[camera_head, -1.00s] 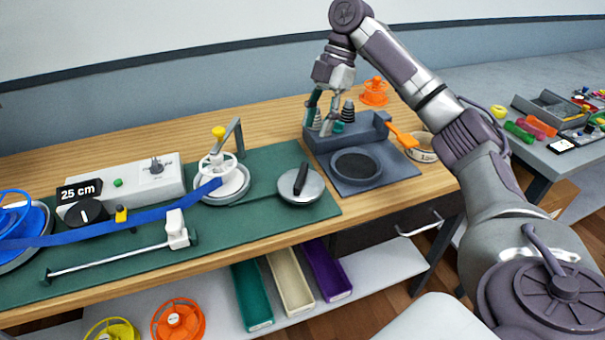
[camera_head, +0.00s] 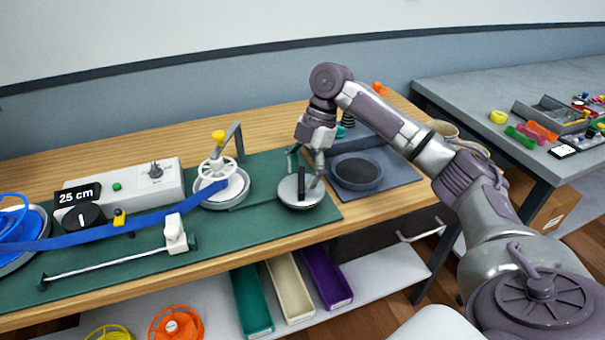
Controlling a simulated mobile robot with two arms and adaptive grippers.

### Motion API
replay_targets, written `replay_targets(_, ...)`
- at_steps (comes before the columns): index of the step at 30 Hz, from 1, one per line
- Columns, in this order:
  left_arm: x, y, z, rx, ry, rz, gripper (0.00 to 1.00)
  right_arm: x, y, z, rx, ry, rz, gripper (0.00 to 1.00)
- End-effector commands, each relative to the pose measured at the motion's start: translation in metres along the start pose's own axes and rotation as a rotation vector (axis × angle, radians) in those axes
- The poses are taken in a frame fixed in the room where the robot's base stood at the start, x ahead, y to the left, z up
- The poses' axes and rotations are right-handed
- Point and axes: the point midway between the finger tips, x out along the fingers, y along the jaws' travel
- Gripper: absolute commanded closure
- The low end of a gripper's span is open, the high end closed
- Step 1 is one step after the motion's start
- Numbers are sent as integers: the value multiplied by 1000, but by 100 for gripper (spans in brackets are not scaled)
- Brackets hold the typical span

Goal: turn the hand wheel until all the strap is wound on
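The hand wheel is a silver disc (camera_head: 290,194) with an upright black handle (camera_head: 301,182), on the green mat. My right gripper (camera_head: 302,174) is at the handle, its fingers on either side of it from this view; whether they touch it I cannot tell. The blue strap (camera_head: 145,221) runs from the blue reel (camera_head: 18,228) at the left edge to the white spoked hub (camera_head: 217,172) on a round base. A display (camera_head: 77,194) on the grey box reads 25 cm. My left gripper is not in view.
A white slider on a rail (camera_head: 175,236) lies in front of the strap. A dark stand with a round pad (camera_head: 357,173) is right of the wheel. Trays (camera_head: 290,288) and orange (camera_head: 176,326) and yellow reels sit on the lower shelf. A grey side table (camera_head: 500,85) holds small items.

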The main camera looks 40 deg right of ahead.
Motion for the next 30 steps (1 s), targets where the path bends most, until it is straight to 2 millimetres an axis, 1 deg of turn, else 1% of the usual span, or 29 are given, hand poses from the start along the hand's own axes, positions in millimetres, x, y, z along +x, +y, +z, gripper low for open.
replay_targets(1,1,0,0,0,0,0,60,8,-4,4,7,-6,-23,36)
replay_targets(6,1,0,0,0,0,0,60,8,-4,4,8,-7,-23,64)
replay_targets(9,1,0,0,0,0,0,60,8,-4,5,9,-8,-23,69)
replay_targets(12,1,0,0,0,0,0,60,8,-4,5,9,-8,-23,73)
replay_targets(18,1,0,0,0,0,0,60,8,-4,5,9,-8,-24,76)
replay_targets(30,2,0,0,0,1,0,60,9,-4,5,10,-8,-24,79)
